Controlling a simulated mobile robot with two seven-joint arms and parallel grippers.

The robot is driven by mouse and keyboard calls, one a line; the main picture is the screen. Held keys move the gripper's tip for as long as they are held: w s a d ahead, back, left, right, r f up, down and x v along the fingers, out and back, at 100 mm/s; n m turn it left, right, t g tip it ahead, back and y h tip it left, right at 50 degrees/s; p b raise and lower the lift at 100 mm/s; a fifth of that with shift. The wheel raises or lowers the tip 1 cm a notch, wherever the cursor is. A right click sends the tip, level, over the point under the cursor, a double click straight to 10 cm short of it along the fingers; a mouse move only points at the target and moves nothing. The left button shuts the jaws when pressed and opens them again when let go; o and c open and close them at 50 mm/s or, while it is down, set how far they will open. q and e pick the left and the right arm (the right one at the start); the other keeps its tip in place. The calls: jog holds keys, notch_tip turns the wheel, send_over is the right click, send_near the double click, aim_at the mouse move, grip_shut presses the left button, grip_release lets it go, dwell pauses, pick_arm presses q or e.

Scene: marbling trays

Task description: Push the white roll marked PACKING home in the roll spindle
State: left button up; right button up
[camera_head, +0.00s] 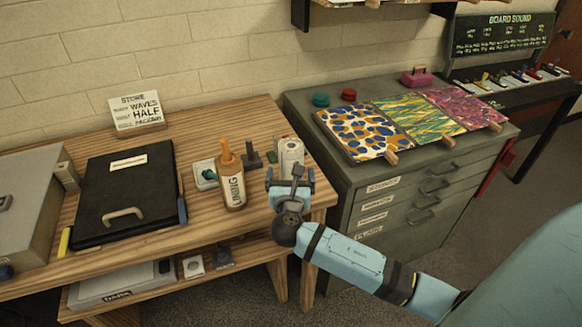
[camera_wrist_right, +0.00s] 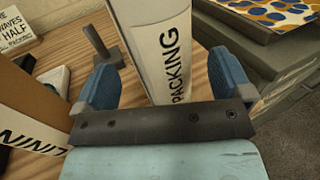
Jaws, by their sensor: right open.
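The white roll marked PACKING (camera_head: 292,152) stands near the right end of the wooden bench, partly hidden by my right gripper (camera_head: 290,178). In the right wrist view the roll (camera_wrist_right: 158,45) shows upright between the two blue fingers of that gripper (camera_wrist_right: 165,85). The fingers are open, with a visible gap on either side of the roll. A dark upright post on a flat base (camera_head: 252,159) stands just left of the roll; this post (camera_wrist_right: 100,42) also shows in the wrist view. I cannot tell whether it is part of the roll spindle. The roll's lower end is hidden. My left gripper is not in view.
A brown roll marked LINING (camera_head: 234,188) stands left of the post, close to my right gripper. A black case (camera_head: 125,190) and a small sign (camera_head: 137,111) are further left. A grey drawer cabinet (camera_head: 400,205) with patterned sheets (camera_head: 415,122) adjoins the bench's right end.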

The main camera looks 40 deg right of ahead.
jog(key=x, duration=0.4)
jog(key=shift+w+d+f, duration=0.1)
jog(key=shift+w+d, duration=0.05)
jog(key=shift+w, duration=0.1)
jog(key=c, duration=1)
jog(key=shift+c, duration=0.2)
